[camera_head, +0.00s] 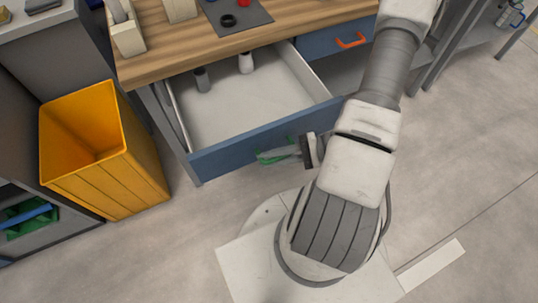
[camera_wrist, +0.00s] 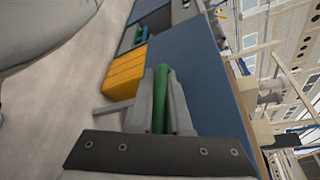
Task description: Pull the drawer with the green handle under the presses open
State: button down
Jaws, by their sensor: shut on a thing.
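The blue-fronted drawer (camera_head: 225,157) under the wooden bench top is pulled well out, and its pale inside shows. Its green handle (camera_head: 272,157) is on the front panel and is partly hidden by my gripper. My gripper (camera_head: 283,153) is shut on the green handle. In the wrist view, the green handle (camera_wrist: 160,98) lies between the two grey fingers of my gripper (camera_wrist: 161,100), beside the blue drawer front (camera_wrist: 205,80). Inside the drawer, a grey cylinder (camera_head: 202,79) and a white cylinder (camera_head: 246,62) stand near the back.
A yellow bin (camera_head: 140,165) stands on the floor left of the drawer. A second blue drawer with an orange handle (camera_head: 351,41) is shut at the right. The wooden bench top (camera_head: 180,50) holds a dark mat and pale blocks. The floor at the right is clear.

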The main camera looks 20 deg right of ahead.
jog(key=c, duration=0.9)
grip_release()
jog(key=shift+o, duration=0.2)
jog(key=p+v, duration=0.2)
jog(key=v, duration=1.5)
jog(key=shift+d, duration=0.2)
jog(key=shift+s+r, duration=0.1)
jog(key=shift+r, duration=0.05)
